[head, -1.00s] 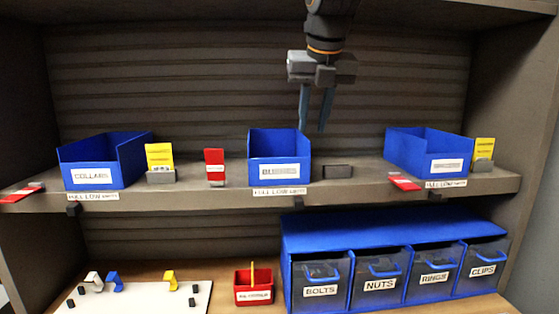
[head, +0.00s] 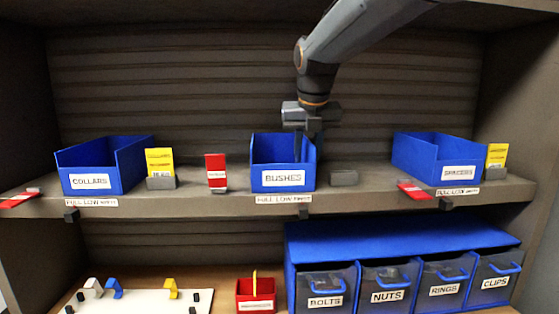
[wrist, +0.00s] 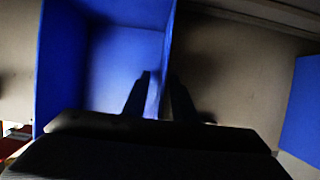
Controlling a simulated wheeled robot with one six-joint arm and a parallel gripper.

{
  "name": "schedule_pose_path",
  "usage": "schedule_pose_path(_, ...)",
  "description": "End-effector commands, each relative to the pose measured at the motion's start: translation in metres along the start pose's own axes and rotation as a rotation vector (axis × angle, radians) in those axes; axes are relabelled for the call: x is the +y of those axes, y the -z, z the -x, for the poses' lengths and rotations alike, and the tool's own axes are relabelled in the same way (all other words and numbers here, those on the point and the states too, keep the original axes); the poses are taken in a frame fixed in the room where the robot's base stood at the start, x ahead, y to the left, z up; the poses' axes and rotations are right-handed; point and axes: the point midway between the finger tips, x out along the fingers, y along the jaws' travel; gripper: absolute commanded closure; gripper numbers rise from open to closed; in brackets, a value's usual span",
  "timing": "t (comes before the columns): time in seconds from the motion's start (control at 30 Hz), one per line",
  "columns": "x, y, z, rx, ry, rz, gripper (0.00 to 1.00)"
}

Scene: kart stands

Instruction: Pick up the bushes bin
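The bushes bin (head: 283,187) is a blue open-topped bin with a white BUSHES label, standing on the middle of the upper shelf. My gripper (head: 306,148) points down at the bin's right side wall. In the wrist view the bushes bin (wrist: 122,62) fills the left and centre. My gripper (wrist: 160,84) there has one dark finger inside the bin and the other outside, with the right wall between them. The fingers look apart, with a gap between them. The fingertips are partly hidden in the head view.
The collars bin (head: 93,185) stands left and the spacers bin (head: 455,182) right on the same shelf (head: 350,200). Yellow card (head: 160,161) and red card (head: 216,170) stand left of the bushes bin. A grey block (head: 344,178) sits close to its right.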

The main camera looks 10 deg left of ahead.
Motion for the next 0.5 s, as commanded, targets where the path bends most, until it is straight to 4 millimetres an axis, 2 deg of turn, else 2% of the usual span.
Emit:
schedule_pose_path(0.1,-0.0002,0.0004,-0.0073,0.0,0.0,0.0,0.75)
schedule_pose_path(0.33,-0.0003,0.0003,-0.0091,-0.001,0.0,0.0,0.75)
schedule_pose_path(0.5,-0.0002,0.0003,-0.0089,-0.001,0.0,0.0,1.0)
